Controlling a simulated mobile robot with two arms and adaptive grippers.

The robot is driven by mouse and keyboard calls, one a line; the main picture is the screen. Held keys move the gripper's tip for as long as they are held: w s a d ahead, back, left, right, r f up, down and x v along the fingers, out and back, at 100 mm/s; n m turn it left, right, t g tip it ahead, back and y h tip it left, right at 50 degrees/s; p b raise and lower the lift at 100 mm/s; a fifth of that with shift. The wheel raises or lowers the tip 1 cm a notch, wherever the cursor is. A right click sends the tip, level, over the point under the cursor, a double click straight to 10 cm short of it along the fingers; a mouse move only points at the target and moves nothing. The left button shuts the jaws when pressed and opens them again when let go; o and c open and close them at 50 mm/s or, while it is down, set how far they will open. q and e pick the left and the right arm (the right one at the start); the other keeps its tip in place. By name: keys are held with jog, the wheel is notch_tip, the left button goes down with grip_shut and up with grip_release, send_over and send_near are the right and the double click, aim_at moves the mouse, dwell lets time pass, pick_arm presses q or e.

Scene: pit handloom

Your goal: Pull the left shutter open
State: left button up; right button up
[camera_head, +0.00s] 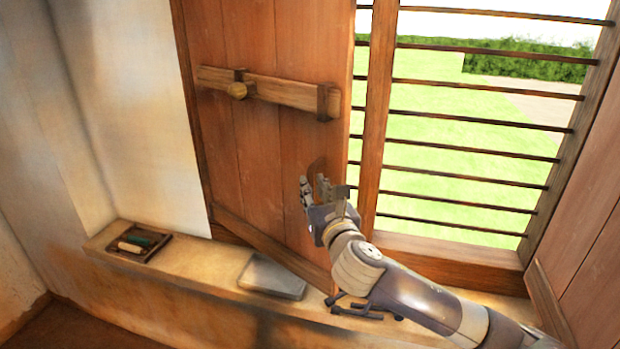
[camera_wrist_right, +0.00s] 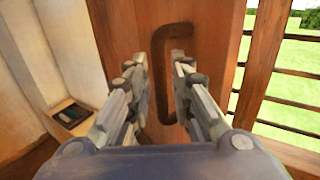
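The left shutter (camera_head: 255,150) is a brown plank panel with a wooden bar and a round knob across it. A strip of barred opening shows past its right edge. Its dark curved pull handle (camera_wrist_right: 163,95) shows in the wrist view and, partly hidden, in the head view (camera_head: 316,166). My right gripper (camera_head: 314,184) is in front of the shutter's right side at the handle. In the wrist view its fingers (camera_wrist_right: 161,65) are apart, with the handle showing between them. I cannot tell whether they touch it. My left gripper is not in view.
The ledge (camera_head: 205,270) below holds a small tray (camera_head: 122,247) with a green and a pale item, a grey slab (camera_head: 272,277) and dark metal hardware (camera_head: 358,308). Dark horizontal bars (camera_head: 465,142) cross the window. Another shutter (camera_head: 590,215) stands at the right.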

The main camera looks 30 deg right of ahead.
aim_at(312, 185)
jog(key=shift+p+x, duration=0.3)
jog(key=shift+x, duration=1.2)
jog(key=shift+c, duration=0.6)
grip_shut()
jog(key=shift+a, duration=0.1)
